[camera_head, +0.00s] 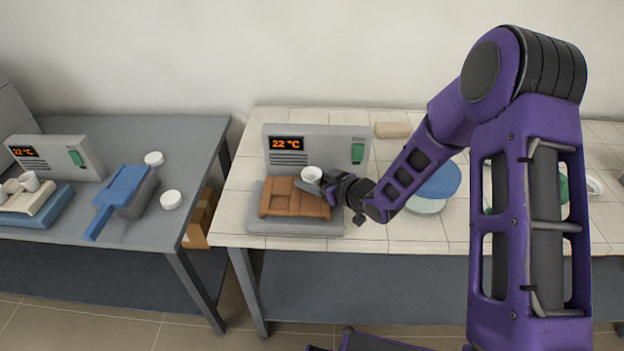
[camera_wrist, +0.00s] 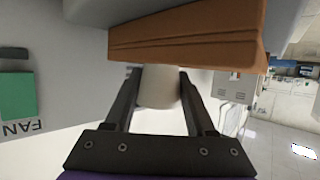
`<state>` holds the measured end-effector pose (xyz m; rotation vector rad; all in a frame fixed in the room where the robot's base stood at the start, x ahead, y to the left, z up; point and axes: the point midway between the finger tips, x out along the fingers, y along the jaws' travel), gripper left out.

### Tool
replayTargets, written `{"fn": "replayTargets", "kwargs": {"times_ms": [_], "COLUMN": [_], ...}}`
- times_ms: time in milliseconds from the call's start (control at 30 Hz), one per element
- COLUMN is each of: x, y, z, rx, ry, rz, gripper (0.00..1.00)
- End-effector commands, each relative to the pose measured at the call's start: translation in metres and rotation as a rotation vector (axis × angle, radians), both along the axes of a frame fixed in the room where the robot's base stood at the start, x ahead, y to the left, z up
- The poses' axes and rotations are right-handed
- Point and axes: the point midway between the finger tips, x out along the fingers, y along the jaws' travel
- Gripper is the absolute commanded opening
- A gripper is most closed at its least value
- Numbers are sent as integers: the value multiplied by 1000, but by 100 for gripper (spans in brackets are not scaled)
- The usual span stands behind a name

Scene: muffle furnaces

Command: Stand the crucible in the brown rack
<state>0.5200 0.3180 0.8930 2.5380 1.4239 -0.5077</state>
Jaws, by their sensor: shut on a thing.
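The white crucible (camera_head: 312,173) shows at the back right part of the brown rack (camera_head: 280,207). My gripper (camera_head: 322,187) reaches in from the right and is shut on the crucible. In the wrist view the crucible (camera_wrist: 160,88) sits between the two dark fingers (camera_wrist: 160,78). There the brown rack (camera_wrist: 185,38) fills the top of the picture, and its edge meets the crucible's outline. Whether the crucible touches the rack or is seated in a hole cannot be told; its lower part is hidden in the head view.
The rack lies on a grey slab (camera_head: 265,228) before a furnace panel (camera_head: 316,144) reading 22 °C. A blue disc (camera_head: 441,180) lies right of my forearm. A left table (camera_head: 130,235) holds a blue scoop-like tool (camera_head: 127,190), white cups (camera_head: 171,199) and another furnace (camera_head: 65,154).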

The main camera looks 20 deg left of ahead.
Motion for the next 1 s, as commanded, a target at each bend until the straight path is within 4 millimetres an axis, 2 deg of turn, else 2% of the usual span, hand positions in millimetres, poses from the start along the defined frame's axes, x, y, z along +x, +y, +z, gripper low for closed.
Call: {"fn": "replayTargets", "kwargs": {"times_ms": [67,100,233,633,767,1000], "x": [0,0,0,0,-9,-34], "y": [0,0,0,0,-17,-59], "z": [-4,-3,-3,4,9,31], "rx": [0,0,-1,0,-1,-1], "ry": [0,0,1,0,0,-1], "rz": [0,0,0,0,-3,-4], "gripper": [0,61,84,86,86,86]}}
